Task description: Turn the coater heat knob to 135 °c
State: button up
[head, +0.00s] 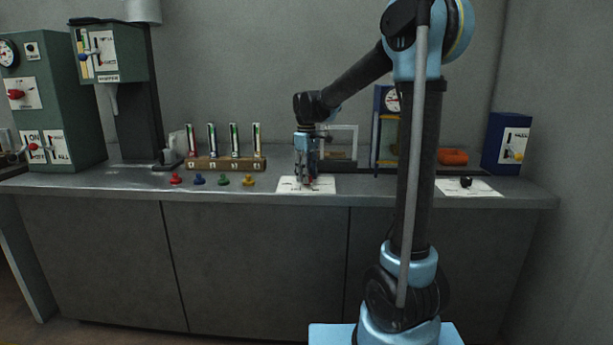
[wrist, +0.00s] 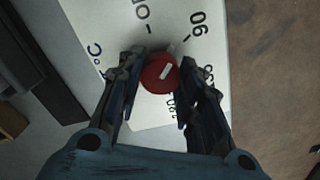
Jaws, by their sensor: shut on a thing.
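The round red knob (wrist: 158,75) sits on a white dial plate (wrist: 95,15) in the wrist view. My gripper (wrist: 160,77) has one finger on each side of the knob and is shut on it. The knob's white line points to the upper right, roughly toward the printed 90. A "°C" mark shows at the left; the numbers beside and below the right finger are partly hidden. In the head view my gripper (head: 309,182) points down over the white plate (head: 325,188) on the counter, and the knob is mostly hidden.
Left of the plate, several coloured knobs (head: 223,180) stand before a wooden rack (head: 250,163) of tubes. Green machines (head: 115,50) stand at the far left. To the right are a black knob on another plate (head: 485,188), an orange object (head: 453,157) and a blue box (head: 500,150).

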jog(key=m, duration=0.7)
jog(key=shift+w, duration=0.15)
jog(key=m, duration=0.4)
jog(key=shift+m, duration=1.8)
jog(key=o, duration=1.1)
jog(key=shift+c, duration=0.2)
notch_tip(320, 180, up, 12)
